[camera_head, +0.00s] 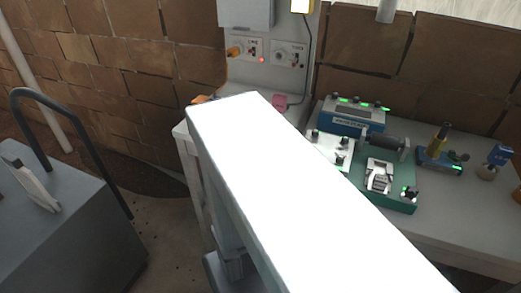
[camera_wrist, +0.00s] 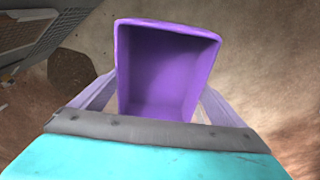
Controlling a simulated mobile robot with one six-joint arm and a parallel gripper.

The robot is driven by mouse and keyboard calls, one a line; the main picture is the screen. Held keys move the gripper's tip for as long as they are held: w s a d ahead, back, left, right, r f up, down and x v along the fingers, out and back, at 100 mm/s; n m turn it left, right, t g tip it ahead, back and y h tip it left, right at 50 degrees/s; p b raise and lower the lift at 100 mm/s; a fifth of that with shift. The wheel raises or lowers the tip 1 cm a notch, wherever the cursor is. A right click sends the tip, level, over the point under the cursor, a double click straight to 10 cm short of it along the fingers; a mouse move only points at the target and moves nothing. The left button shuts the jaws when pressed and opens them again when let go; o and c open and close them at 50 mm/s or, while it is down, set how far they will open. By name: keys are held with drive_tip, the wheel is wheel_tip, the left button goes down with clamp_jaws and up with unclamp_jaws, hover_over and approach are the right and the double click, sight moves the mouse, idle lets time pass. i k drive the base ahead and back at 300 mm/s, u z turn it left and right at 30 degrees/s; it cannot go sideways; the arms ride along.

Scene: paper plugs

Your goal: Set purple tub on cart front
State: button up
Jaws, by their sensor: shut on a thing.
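The purple tub (camera_wrist: 165,75) is in the wrist view, with its open side facing the camera and its inside looking empty. My gripper (camera_wrist: 160,105) is shut on the tub, with a pale finger along each side of it. In the head view a large white shape, which looks like my own arm, fills the middle and hides the gripper and the tub. A grey cart-like body with a dark handle (camera_head: 75,225) stands at the left of the head view; I cannot tell for sure that it is the cart.
A grey workbench (camera_head: 455,215) runs along the right. Brown floor shows between the bench and the grey body.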

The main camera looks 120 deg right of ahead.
sight(490, 223)
drive_tip(key=z, duration=4.95)
drive_tip(key=i, duration=0.1)
drive_tip(key=u, duration=2.5)
drive_tip(key=k, duration=1.2)
